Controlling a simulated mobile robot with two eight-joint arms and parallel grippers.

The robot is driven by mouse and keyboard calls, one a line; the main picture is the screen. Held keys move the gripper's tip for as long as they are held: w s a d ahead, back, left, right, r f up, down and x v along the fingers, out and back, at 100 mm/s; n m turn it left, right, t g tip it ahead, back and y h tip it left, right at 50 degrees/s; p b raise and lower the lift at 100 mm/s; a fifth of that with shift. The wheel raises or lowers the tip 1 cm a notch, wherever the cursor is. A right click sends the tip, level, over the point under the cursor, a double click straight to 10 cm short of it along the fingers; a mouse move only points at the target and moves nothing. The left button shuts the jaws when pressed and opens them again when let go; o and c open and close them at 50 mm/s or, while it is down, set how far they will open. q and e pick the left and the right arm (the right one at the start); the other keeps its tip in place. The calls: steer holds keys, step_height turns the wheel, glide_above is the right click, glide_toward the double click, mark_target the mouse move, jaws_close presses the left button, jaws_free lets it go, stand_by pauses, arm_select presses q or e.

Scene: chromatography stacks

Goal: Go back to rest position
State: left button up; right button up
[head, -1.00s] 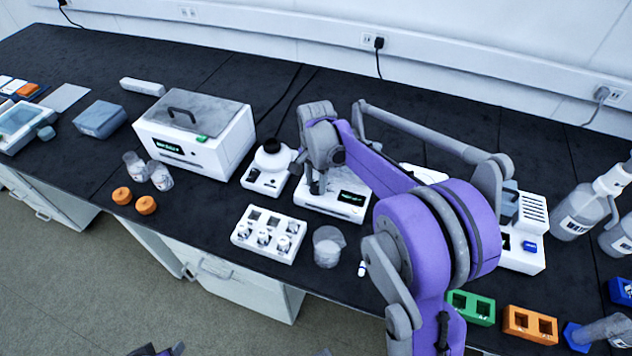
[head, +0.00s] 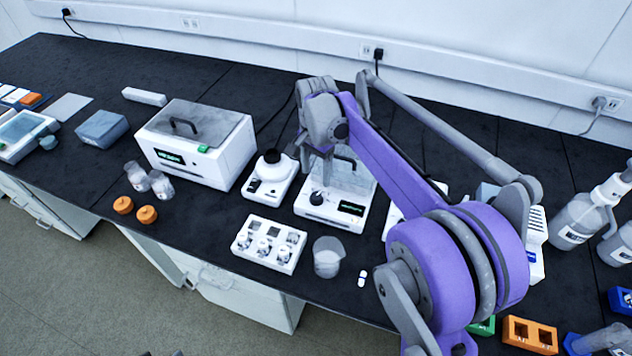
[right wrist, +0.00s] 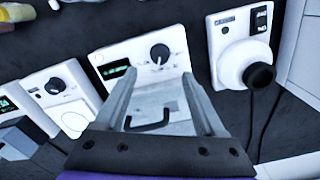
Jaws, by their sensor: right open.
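My right arm reaches in from the lower right in the head view, and its gripper (head: 306,142) hangs above and behind a white device with a dial, a small display and a clear handled cover (head: 345,180). In the right wrist view the two grey fingers of the right gripper (right wrist: 158,85) are spread apart with nothing held between them. The dial device (right wrist: 150,57) shows beyond and between the fingers, with its dark handle below. The fingertips are partly hidden in the head view. My left gripper does not show.
A white vial rack (head: 268,262), a beaker (head: 327,258) and a white device with a black knob (head: 268,178) stand near the right gripper. A large lidded box (head: 215,165) is further left. Bottles (head: 580,215) stand at the right. The back of the bench is mostly clear.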

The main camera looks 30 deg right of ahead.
steer(key=shift+r, duration=1)
